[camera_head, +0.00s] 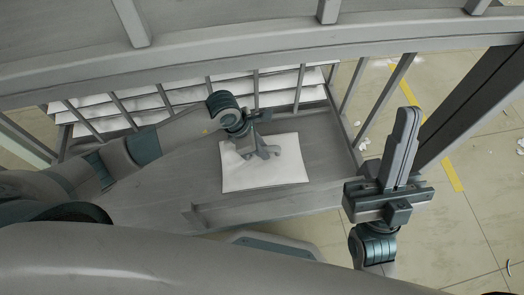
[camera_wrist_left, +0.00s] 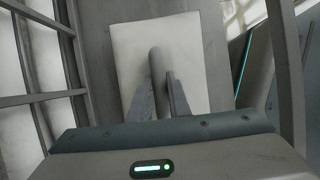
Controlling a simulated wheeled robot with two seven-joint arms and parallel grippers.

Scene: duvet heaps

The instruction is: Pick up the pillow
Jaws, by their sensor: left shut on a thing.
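The pillow (camera_head: 290,172) is a flat white rectangle lying on the grey bed of a railed cart in the head view. It also shows in the left wrist view (camera_wrist_left: 195,45), below the fingers. My left gripper (camera_head: 263,154) reaches down onto the middle of the pillow and is shut on it. In the left wrist view the fingers (camera_wrist_left: 160,88) are close together over the pillow, and the pinched part is mostly hidden. My right gripper (camera_head: 407,125) is empty, away to the right outside the cart, its fingers together and pointing up in the picture.
The cart's grey rails and bars (camera_head: 290,42) run along the back, with stacked white layers (camera_head: 165,98) behind them. A low front edge (camera_head: 265,205) borders the bed. The bare bed (camera_head: 200,170) is clear around the pillow. White scraps lie on the floor at right.

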